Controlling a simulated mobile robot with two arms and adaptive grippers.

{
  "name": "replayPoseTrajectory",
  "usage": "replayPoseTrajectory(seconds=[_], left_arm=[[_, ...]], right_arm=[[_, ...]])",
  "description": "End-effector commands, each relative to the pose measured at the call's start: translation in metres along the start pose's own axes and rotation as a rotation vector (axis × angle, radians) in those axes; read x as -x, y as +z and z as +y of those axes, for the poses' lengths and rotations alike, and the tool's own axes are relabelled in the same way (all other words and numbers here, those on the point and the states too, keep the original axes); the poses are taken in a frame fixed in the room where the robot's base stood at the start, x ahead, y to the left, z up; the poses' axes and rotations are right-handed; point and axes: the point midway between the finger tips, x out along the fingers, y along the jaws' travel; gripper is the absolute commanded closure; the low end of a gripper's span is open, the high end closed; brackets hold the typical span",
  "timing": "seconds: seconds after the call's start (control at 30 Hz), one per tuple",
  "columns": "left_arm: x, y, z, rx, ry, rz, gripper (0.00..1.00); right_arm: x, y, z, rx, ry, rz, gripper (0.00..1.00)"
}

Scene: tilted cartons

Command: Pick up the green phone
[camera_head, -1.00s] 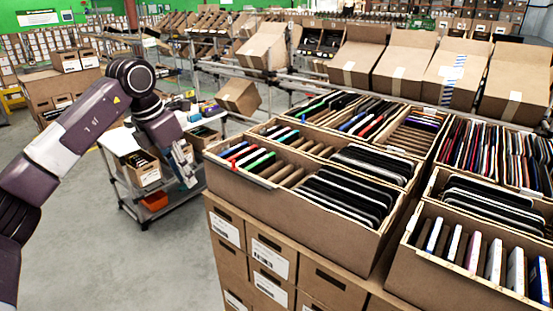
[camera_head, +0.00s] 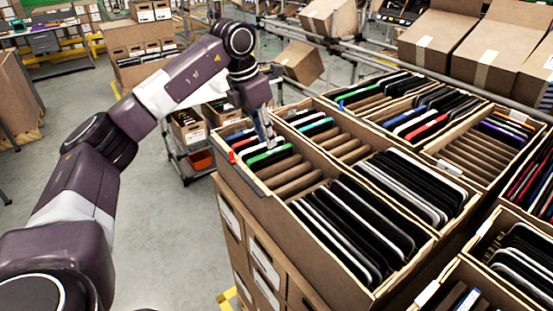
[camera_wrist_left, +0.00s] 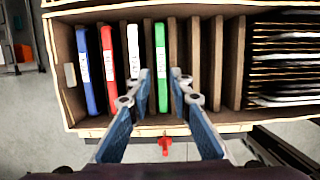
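The green phone (camera_head: 268,158) stands on edge in a slot of the front left carton (camera_head: 340,262), and it also shows in the left wrist view (camera_wrist_left: 160,50). My left gripper (camera_head: 269,140) is over that slot row. In the left wrist view its fingers (camera_wrist_left: 161,78) are open, one on each side of the green phone, with gaps visible beside it. I cannot tell how far down they reach. Nothing is held. My right gripper is not in view.
White (camera_wrist_left: 133,50), red (camera_wrist_left: 108,58) and blue (camera_wrist_left: 85,68) phones stand left of the green one. Brown dividers with empty slots are to its right, then black devices (camera_head: 350,230). Other filled cartons adjoin. A grey shelf cart stands behind at left.

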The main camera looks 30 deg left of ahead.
Motion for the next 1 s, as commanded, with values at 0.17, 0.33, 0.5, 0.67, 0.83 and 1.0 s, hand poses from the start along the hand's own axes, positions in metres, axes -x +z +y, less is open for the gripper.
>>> replayPoseTrajectory(seconds=[0.17,0.33,0.5,0.67,0.83,1.0], left_arm=[[-0.020,-0.002,-0.002,0.000,-0.002,0.004,0.80],[-0.045,-0.002,-0.003,0.000,-0.001,0.002,0.80],[-0.055,-0.003,-0.003,0.000,0.000,0.000,0.80],[-0.055,-0.003,-0.003,0.000,0.000,-0.001,0.80],[-0.054,-0.003,-0.003,0.000,0.000,-0.001,0.99],[-0.054,-0.002,-0.003,0.000,0.001,-0.003,1.00]], right_arm=[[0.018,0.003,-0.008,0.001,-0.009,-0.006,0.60],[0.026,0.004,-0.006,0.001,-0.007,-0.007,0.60],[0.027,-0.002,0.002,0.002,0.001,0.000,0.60],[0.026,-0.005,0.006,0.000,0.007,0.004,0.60],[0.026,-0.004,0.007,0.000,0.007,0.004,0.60],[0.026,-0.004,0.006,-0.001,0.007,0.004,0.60]])
